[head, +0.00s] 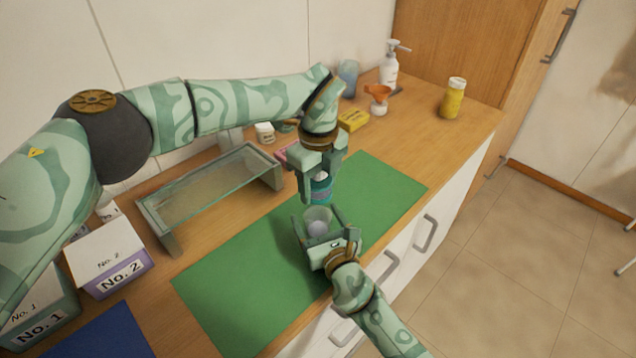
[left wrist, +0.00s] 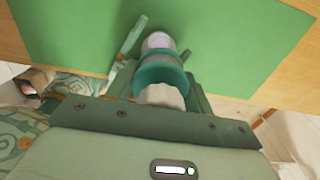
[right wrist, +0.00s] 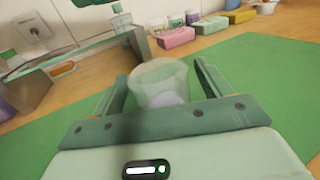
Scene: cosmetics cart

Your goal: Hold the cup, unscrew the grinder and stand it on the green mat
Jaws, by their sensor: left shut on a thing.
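My left gripper (head: 318,180) is shut on the grinder, a teal piece with pale ends (head: 321,190), and holds it upright over the green mat (head: 385,185). The grinder also shows in the left wrist view (left wrist: 160,75). The translucent cup (head: 318,214) stands upright just below it in the head view. In the right wrist view the cup (right wrist: 158,85) has an open top and a pale lavender bottom; the grinder does not show there. My right gripper (head: 328,232) has its fingers on both sides of the cup. Whether they touch it is unclear.
A glass-topped stand (head: 210,185) is left of the mat. A yellow jar (head: 452,98), pump bottle (head: 389,68) and yellow box (head: 353,120) stand behind. The mat's left part is clear.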

